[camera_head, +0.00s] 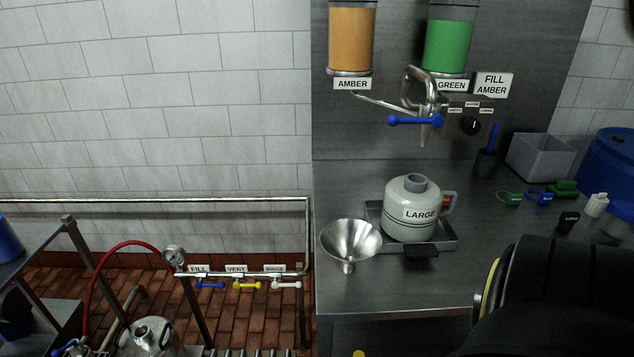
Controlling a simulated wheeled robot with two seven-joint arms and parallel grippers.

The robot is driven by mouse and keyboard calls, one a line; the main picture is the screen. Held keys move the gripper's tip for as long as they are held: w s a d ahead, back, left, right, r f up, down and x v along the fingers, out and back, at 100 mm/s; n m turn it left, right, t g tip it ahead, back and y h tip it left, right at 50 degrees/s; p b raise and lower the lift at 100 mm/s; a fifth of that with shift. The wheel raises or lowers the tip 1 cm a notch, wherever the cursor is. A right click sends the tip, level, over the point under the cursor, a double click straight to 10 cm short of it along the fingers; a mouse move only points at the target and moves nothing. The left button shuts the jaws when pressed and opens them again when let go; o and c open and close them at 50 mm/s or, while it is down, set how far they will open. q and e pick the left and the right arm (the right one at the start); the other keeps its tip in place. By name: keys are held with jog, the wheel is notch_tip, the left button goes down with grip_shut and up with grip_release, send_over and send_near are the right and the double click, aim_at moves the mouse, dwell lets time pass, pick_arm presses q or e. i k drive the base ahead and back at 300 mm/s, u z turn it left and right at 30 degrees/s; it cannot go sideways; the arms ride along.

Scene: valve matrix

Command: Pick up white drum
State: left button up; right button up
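No drum that is plainly white shows in the head view. The closest match is a pale grey-white rounded jug (411,222) marked LARGE, with a grey cap and a side handle. It stands upright in a shallow metal tray (449,243) on the steel counter. A dark part of my own arm fills the lower right and hides part of the counter. Neither gripper's fingertips show, and nothing is seen touching the jug.
A steel funnel (351,243) sits left of the tray. A spout with a blue handle (415,121) hangs above the jug. A grey bin (540,157), small tagged items, a white bottle-like piece (596,205) and a blue drum (608,166) are at right. The counter's front left is clear.

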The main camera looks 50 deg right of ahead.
aim_at(412, 203)
jog(key=u, duration=1.5)
jog(key=k, duration=1.95)
jog(key=z, duration=1.45)
